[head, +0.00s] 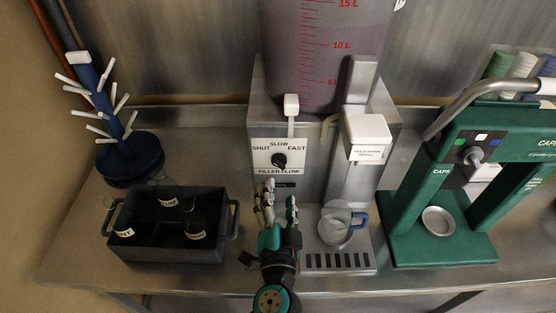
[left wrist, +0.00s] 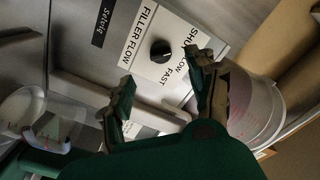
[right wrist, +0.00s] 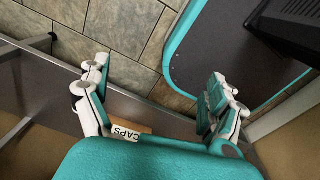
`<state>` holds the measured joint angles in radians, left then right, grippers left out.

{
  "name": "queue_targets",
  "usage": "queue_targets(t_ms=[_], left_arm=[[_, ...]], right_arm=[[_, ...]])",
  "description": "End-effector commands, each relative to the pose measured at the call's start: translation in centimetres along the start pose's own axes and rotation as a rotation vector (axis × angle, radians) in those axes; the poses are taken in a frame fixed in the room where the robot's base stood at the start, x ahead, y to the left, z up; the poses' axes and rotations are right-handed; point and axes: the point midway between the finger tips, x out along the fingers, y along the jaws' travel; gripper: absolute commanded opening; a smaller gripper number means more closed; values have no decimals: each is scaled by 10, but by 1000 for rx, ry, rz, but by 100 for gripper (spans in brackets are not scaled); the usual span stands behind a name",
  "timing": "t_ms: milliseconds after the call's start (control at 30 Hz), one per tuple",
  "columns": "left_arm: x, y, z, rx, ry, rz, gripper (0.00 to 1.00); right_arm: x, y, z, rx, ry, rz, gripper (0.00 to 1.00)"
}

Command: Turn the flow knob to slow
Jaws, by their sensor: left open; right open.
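The flow knob (head: 279,160) is a small black dial on the white FILLER FLOW label of the metal filler. SHUT is printed at its left, SLOW above and FAST at its right. The knob also shows in the left wrist view (left wrist: 160,51). Which mark it points to is too small to tell. My left gripper (head: 279,197) is open and empty, below and in front of the knob, apart from it. In the left wrist view its fingers (left wrist: 161,74) stand either side of the knob's line. My right gripper (right wrist: 155,92) is open and empty, away from the filler.
A dark crate of bottles (head: 168,249) stands left of my left gripper. A clear jug (head: 334,226) stands on the drip tray at the right. A green capper (head: 446,250) is further right, a blue bottle tree (head: 130,162) at the back left.

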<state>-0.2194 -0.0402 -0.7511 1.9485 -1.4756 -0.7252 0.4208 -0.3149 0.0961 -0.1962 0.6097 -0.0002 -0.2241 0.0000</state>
Motion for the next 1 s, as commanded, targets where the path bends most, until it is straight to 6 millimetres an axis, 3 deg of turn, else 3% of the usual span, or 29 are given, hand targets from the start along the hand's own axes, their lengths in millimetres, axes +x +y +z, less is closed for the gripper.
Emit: queue_targets(t_ms=[200,400,833,1000], left_arm=[[48,-3,-4,3,2,-2,58],[76,-1,-2,2,2,0,58],[86,0,0,0,1,0,58],[86,0,0,0,1,0,37]], right_arm=[[-22,-7,-22,5,31,-8,93],[-31,-17,-34,7,49,-21,93],[-32,-12,-22,2,30,-15,93],[-32,-8,-20,0,27,-11,93]])
